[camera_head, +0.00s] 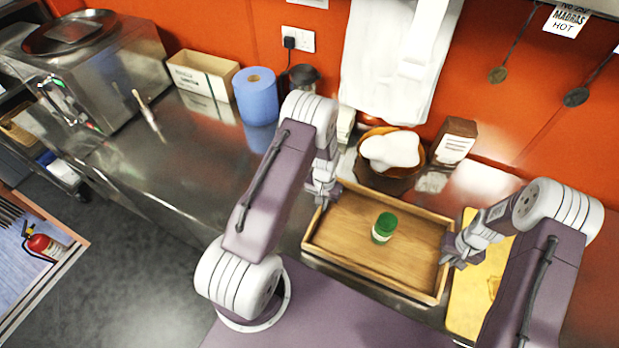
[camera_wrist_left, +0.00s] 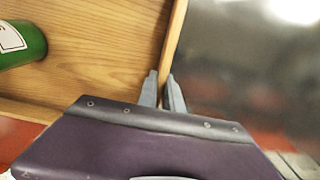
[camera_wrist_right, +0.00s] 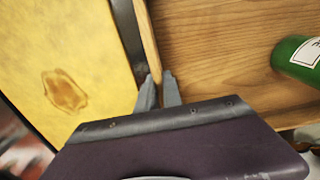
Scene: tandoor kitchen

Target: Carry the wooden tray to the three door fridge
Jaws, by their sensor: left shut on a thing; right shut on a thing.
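The wooden tray (camera_head: 340,262) is at the counter's front edge in the head view, with a small green-capped jar (camera_head: 384,228) standing in it. My left gripper (camera_head: 322,198) is shut on the tray's left wall; the left wrist view shows the fingers (camera_wrist_left: 163,92) on either side of that wall (camera_wrist_left: 174,40). My right gripper (camera_head: 446,258) is shut on the tray's right wall; the right wrist view shows its fingers (camera_wrist_right: 158,90) around that wall (camera_wrist_right: 146,35). The green jar also shows in the left wrist view (camera_wrist_left: 24,46) and the right wrist view (camera_wrist_right: 298,60). No fridge can be made out.
A yellow board (camera_head: 466,305) lies close to the tray's right side. A brown bowl (camera_head: 388,180) with white contents and a brown packet (camera_head: 453,142) stand behind it. A blue roll (camera_head: 257,97) and a box (camera_head: 203,75) are further left. The counter (camera_head: 180,165) left of the tray is clear.

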